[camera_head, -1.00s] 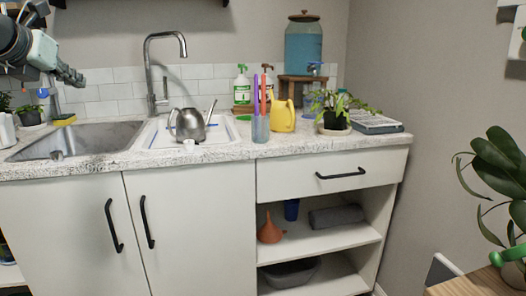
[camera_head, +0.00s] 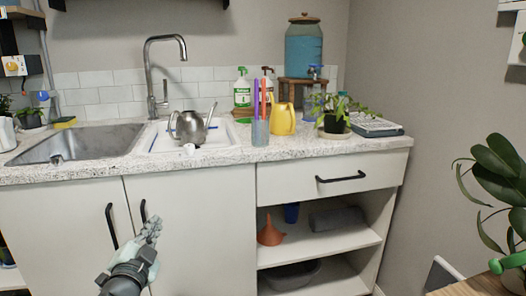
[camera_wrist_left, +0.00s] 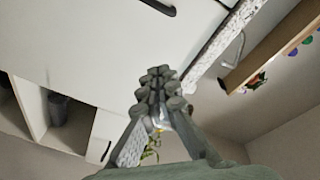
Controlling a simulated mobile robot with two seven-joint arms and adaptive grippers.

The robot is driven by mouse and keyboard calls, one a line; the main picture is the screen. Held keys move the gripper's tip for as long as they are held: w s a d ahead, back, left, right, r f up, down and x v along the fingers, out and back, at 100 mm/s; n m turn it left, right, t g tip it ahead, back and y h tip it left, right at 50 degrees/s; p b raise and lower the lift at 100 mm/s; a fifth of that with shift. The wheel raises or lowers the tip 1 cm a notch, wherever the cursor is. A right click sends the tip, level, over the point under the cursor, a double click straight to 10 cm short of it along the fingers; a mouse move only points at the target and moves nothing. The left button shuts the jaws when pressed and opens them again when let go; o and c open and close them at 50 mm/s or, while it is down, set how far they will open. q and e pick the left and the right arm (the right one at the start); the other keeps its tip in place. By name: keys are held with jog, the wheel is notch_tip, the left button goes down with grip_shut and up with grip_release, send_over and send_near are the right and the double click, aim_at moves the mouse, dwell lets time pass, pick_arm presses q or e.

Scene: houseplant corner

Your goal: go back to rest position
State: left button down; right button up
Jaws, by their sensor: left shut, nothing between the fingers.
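My left gripper (camera_head: 151,229) is low in front of the white cabinet doors (camera_head: 195,225), beside their black handles, in the head view. Its fingers are shut with nothing between them. In the left wrist view the closed fingers (camera_wrist_left: 160,78) point up the picture, towards a white cabinet front. Whether they touch the doors cannot be told, but they look apart from them. My right gripper is in neither view.
The counter (camera_head: 215,155) above carries a sink (camera_head: 85,140), a metal watering can (camera_head: 191,127), a yellow jug (camera_head: 283,118) and a potted plant (camera_head: 333,122). Open shelves (camera_head: 335,245) are right of the doors. A large plant (camera_head: 500,180) and wooden surface (camera_head: 480,286) are at far right.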

pick_arm(q)
jog(key=s+a+f+n+g+y, duration=0.1)
jog(key=s+a+f+n+g, duration=0.2)
jog(key=s+f, duration=0.6)
jog(key=s+f+n+g+y, duration=0.1)
jog(key=s+f+n+g, duration=0.35)
jog(key=f, duration=0.85)
jog(key=s+d+f+g+h, duration=0.1)
jog(key=s+f+g, duration=0.3)
jog(key=s, duration=0.6)
jog(key=s+d+f+g, duration=0.1)
jog(key=s+f+g, duration=0.2)
jog(key=s+f, duration=0.4)
jog(key=s, duration=0.3)
jog(key=shift+d+f+g+h, duration=0.15)
jog(key=shift+f+g+h, duration=0.05)
jog(key=shift+g+h, duration=0.2)
jog(key=shift+w, duration=0.1)
